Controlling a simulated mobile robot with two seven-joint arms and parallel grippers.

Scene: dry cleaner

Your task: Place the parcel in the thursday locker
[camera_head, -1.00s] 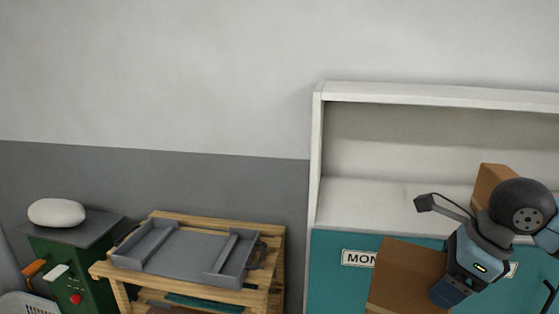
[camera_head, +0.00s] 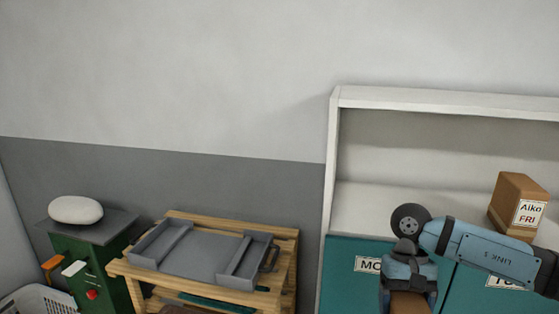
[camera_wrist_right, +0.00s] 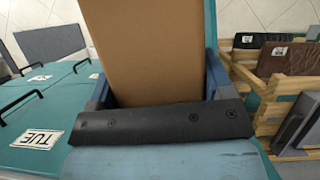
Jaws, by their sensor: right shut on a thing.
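My right gripper (camera_head: 408,284) is shut on a brown cardboard parcel (camera_head: 408,304), in front of the teal lockers near the Monday label. Only a sliver of the parcel shows at the bottom edge of the head view. In the right wrist view the parcel (camera_wrist_right: 150,45) fills the middle between my two blue fingers (camera_wrist_right: 158,88). The locker cabinet (camera_head: 336,225) has teal doors; a partly covered Monday label (camera_head: 367,264) and a Tuesday label (camera_wrist_right: 38,139) show. Further labels in the wrist view are too small to read, so the Thursday locker cannot be picked out. My left gripper is out of view.
Another box (camera_head: 518,205), marked "Aiko FRI", stands on the cabinet's white shelf (camera_head: 365,205). Black door handles (camera_wrist_right: 22,104) stick out from the lockers. A wooden rack (camera_head: 200,225) with a grey tray and a green machine (camera_head: 100,262) stand left.

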